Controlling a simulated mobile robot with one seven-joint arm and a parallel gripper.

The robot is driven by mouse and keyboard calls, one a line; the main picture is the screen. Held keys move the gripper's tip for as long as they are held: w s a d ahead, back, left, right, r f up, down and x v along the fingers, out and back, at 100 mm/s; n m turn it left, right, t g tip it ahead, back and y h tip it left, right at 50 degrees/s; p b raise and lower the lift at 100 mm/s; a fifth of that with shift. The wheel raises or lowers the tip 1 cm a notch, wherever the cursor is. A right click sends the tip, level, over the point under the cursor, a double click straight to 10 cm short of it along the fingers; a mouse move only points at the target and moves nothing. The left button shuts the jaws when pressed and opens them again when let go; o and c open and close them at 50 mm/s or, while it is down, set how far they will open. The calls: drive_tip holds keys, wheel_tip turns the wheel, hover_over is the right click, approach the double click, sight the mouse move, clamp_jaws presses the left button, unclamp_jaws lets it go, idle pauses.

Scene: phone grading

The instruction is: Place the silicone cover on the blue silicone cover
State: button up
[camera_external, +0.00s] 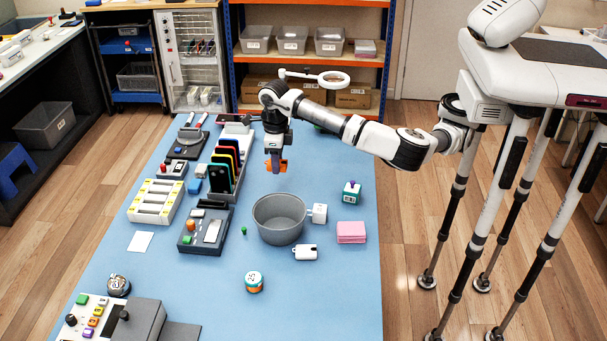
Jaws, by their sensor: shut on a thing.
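My gripper (275,168) points down over the back middle of the blue mat, right of the phone rack. It is shut on a small orange thing (284,165), partly hidden by the bluish-dark fingers; I cannot tell its exact shape or whether it is the silicone cover. It looks held above the mat. Several thin upright covers or phones (222,176) in black, red, yellow and bluish colours stand in the rack to the left. I cannot tell for sure which is the blue silicone cover.
A grey round bin (279,220) stands in front of my gripper, with a white block (319,213) and white adapter (305,252) beside it. A grey button box (206,228) is left. The mat's front right is clear.

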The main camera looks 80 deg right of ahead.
wheel_tip(320, 180, down, 11)
drive_tip(key=shift+r+p, duration=0.1)
drive_tip(key=shift+p, duration=0.25)
drive_tip(key=o, duration=0.7)
wheel_tip(320, 180, up, 12)
drive_tip(key=shift+r+b, duration=0.1)
drive_tip(key=shift+b, duration=0.3)
